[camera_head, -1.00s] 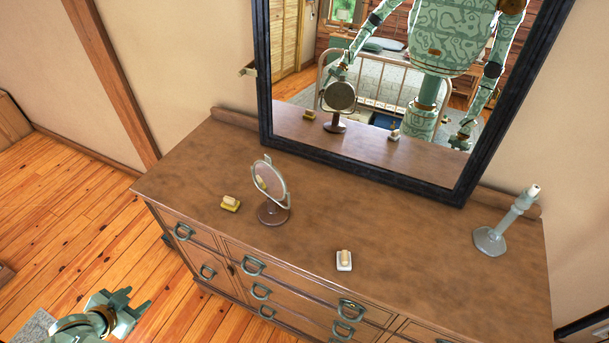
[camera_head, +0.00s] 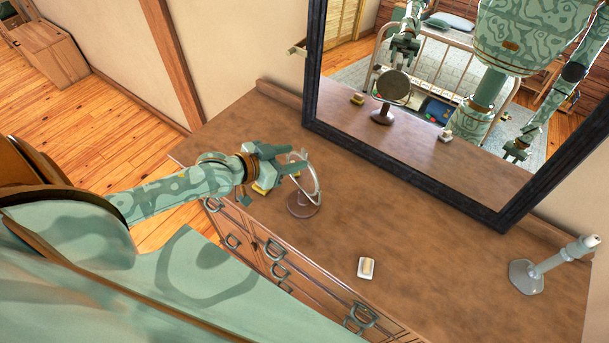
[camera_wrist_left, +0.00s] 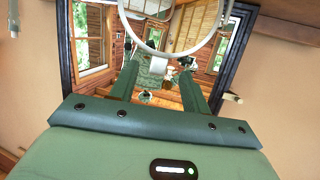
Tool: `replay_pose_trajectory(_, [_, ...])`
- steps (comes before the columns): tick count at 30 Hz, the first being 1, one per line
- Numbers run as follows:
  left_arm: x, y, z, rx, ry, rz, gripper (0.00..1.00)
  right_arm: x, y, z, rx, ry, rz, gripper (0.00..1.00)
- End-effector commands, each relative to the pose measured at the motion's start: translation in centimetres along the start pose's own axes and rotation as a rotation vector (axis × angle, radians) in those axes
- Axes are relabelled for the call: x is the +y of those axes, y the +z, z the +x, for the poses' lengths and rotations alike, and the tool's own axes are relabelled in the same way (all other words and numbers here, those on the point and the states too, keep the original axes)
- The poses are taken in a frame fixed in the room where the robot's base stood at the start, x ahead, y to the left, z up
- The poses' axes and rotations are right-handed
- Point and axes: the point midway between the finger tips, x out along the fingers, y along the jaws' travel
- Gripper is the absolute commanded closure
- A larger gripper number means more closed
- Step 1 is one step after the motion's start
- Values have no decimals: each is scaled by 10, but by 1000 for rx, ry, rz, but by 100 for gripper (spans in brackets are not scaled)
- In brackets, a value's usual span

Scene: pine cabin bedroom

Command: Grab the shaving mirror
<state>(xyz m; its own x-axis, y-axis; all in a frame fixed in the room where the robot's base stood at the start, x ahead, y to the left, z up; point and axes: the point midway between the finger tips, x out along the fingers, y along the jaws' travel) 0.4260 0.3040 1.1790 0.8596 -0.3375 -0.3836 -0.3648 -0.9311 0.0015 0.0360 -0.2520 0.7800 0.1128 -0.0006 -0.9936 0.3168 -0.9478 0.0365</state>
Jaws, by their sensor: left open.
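The shaving mirror (camera_head: 303,206), a round tilted glass in a pale ring on a brown round base, stands upright on the dresser top. My left gripper (camera_head: 292,160) is open beside its upper part, at the left of the ring and partly covering it. In the left wrist view, the mirror's ring (camera_wrist_left: 168,53) shows at the top centre, just beyond the two spread fingers (camera_wrist_left: 159,72). Nothing is between the fingers. I cannot tell whether a finger touches the ring. My right gripper is not directly in view.
The wooden dresser (camera_head: 440,230) has a black-framed wall mirror (camera_head: 415,158) behind. A yellow dish (camera_head: 262,188) is partly hidden by my left gripper. A white soap dish (camera_head: 367,267) lies at the front. A grey-green stand (camera_head: 527,276) is at right. The dresser's middle is clear.

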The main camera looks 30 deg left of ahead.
Motion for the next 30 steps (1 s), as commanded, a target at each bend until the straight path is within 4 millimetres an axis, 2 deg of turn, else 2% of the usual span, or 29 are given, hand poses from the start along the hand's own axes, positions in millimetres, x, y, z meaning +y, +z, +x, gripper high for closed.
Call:
replay_pose_trajectory(7, [0, 0, 22, 1, 0, -1, 53, 1, -4, 2, 6, 2, 0, 71])
replay_pose_trajectory(12, [0, 0, 52, 1, 0, 0, 53, 1, -2, 4, 5, 1, 0, 71])
replay_pose_trajectory(15, [0, 0, 64, 0, 1, 0, 53, 1, -2, 5, 4, 1, 0, 71])
replay_pose_trajectory(23, [0, 0, 67, -1, 1, 1, 53, 1, -2, 5, 5, 1, 1, 71])
replay_pose_trajectory(28, [0, 1, 67, -2, 1, 1, 97, 1, -2, 5, 5, 1, 0, 71])
replay_pose_trajectory(30, [0, 1, 67, -3, 1, 1, 100, 1, -2, 5, 5, 1, 0, 71])
